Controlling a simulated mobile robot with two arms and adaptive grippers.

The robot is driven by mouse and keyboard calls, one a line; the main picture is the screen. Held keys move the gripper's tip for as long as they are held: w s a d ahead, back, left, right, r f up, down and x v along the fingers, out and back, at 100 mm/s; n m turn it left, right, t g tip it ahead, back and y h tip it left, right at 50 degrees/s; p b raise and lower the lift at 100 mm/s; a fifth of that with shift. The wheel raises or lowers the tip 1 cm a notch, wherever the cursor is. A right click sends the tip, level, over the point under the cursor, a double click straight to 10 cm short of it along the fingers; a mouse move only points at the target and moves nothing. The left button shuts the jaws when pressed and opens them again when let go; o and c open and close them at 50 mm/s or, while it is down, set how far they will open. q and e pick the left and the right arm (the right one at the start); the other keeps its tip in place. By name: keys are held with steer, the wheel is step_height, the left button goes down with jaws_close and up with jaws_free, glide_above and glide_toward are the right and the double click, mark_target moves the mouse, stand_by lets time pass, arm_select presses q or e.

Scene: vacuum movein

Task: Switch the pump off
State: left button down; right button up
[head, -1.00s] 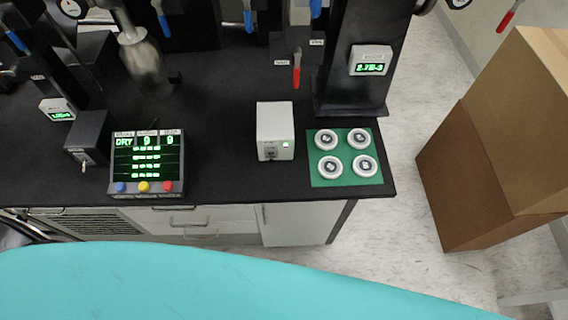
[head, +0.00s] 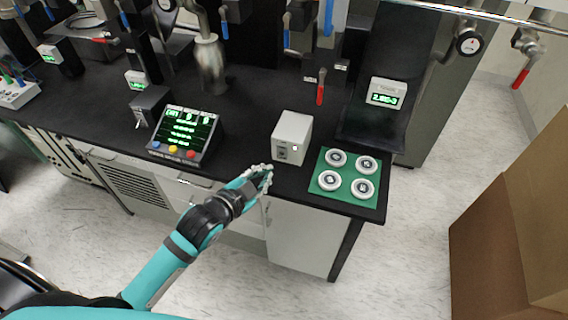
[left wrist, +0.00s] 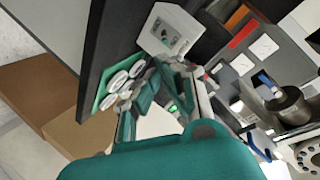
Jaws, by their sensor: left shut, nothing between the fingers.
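A white box (head: 291,138) with a small lit green light and a dark switch on its front stands near the bench's front edge; it also shows in the left wrist view (left wrist: 172,32). A dark box (head: 150,105) with a small toggle stands further left. No pump label is legible on either box. My left gripper (head: 264,174) is shut and empty, just in front of and below the white box, apart from it as far as I can see. In the left wrist view its fingers (left wrist: 155,88) show near the box. My right gripper is not in view.
A control panel (head: 186,135) with green text and coloured buttons stands left of the white box. A green mat (head: 346,194) with several round white pieces lies to its right. Brown cartons (head: 515,230) stand on the floor at the right.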

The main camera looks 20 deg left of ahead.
mark_target(280, 155)
arm_select(q)
steer(key=shift+d+r, duration=0.2)
steer(key=shift+r, duration=0.5)
steer(key=p+x, duration=0.1)
steer(key=x, duration=0.7)
steer(key=shift+w+d, duration=0.15)
steer(key=shift+w, duration=0.2)
steer(key=shift+w+d+f+p, duration=0.2)
steer(key=shift+w+f+p, duration=0.1)
steer(key=shift+w, duration=0.3)
steer(key=shift+s+f+t+h+b, duration=0.15)
steer(key=shift+t+h+b, duration=0.15)
steer(key=shift+t+b, duration=0.2)
steer(key=shift+s+f+m+t+b, duration=0.1)
steer(key=shift+m+t+b, duration=0.2)
steer(key=shift+t+b, duration=0.1)
